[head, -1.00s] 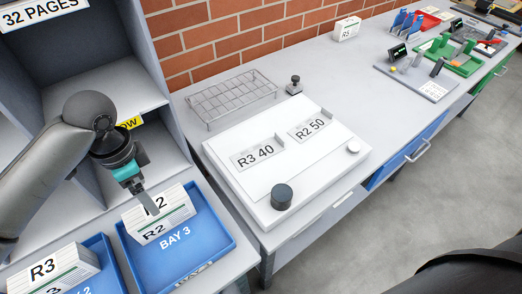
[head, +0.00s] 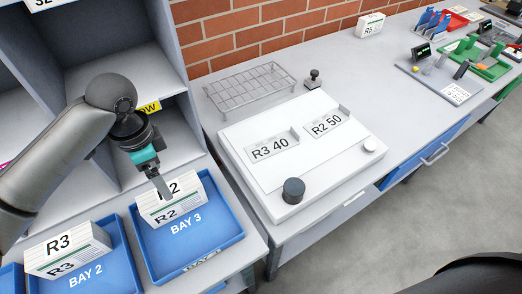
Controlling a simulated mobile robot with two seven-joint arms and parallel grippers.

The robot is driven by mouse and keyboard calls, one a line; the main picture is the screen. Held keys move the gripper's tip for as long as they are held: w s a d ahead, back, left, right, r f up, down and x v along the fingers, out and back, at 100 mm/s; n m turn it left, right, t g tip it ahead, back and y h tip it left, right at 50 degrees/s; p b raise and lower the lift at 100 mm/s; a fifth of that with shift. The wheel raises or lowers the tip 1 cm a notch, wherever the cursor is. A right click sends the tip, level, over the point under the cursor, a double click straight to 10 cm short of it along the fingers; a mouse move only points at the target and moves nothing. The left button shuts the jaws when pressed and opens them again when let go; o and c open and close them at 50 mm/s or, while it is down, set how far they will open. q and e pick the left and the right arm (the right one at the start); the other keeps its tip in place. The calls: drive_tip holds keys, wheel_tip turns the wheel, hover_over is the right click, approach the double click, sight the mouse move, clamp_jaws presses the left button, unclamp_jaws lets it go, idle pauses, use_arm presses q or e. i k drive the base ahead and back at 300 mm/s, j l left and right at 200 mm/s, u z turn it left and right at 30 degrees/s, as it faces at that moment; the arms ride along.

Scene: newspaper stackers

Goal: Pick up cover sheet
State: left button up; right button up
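A white bundle marked R2 (head: 185,203) stands in the blue tray labelled BAY 3 (head: 222,246). My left gripper (head: 164,190) points down at the bundle's top, its tip overlapping the printed top face. I see only a narrow grey finger edge-on, so its opening and any contact are unclear. No separate sheet shows at the gripper. Two flat cards, R3 40 (head: 271,148) and R2 50 (head: 327,124), lie on a white board on the bench; I cannot tell whether either is the cover sheet. My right gripper is out of view.
A bundle marked R3 (head: 62,255) is in the BAY 2 tray (head: 122,262) at left. Grey shelving rises behind. The white board (head: 335,172) has a dark knob (head: 293,190). A wire rack (head: 250,86) and stamp (head: 315,78) stand behind it.

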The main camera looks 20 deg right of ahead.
sight(262, 149)
drive_tip(key=l, duration=1.9)
